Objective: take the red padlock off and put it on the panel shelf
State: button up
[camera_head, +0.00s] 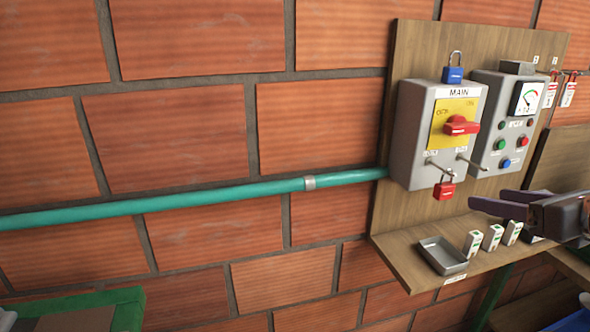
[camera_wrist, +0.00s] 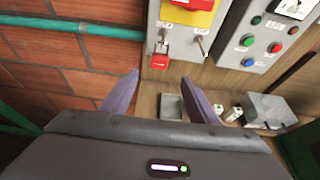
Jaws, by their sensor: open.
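The red padlock (camera_head: 444,190) hangs at the lower edge of the grey MAIN switch box (camera_head: 410,140), by a metal pin. It also shows in the wrist view (camera_wrist: 159,62), just beyond and above my fingertips. The panel shelf (camera_head: 408,255) juts out from the wooden board below the box. My gripper (camera_head: 496,202) is at the right of the head view, in front of the board and right of the padlock. Its two fingers (camera_wrist: 161,92) are spread with nothing between them, apart from the padlock.
A grey tray (camera_head: 441,256) and several small white blocks (camera_head: 492,238) stand on the shelf. A blue padlock (camera_head: 453,70) sits on top of the box. A second box (camera_head: 508,120) with buttons is to the right. A green pipe (camera_head: 240,193) runs along the brick wall.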

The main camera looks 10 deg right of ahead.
aim_at(449, 190)
jog(key=shift+x, duration=4.35)
jog(key=shift+x, duration=2.6)
jog(key=shift+r, duration=0.15)
jog(key=shift+c, duration=0.6)
jog(key=c, duration=1.1)
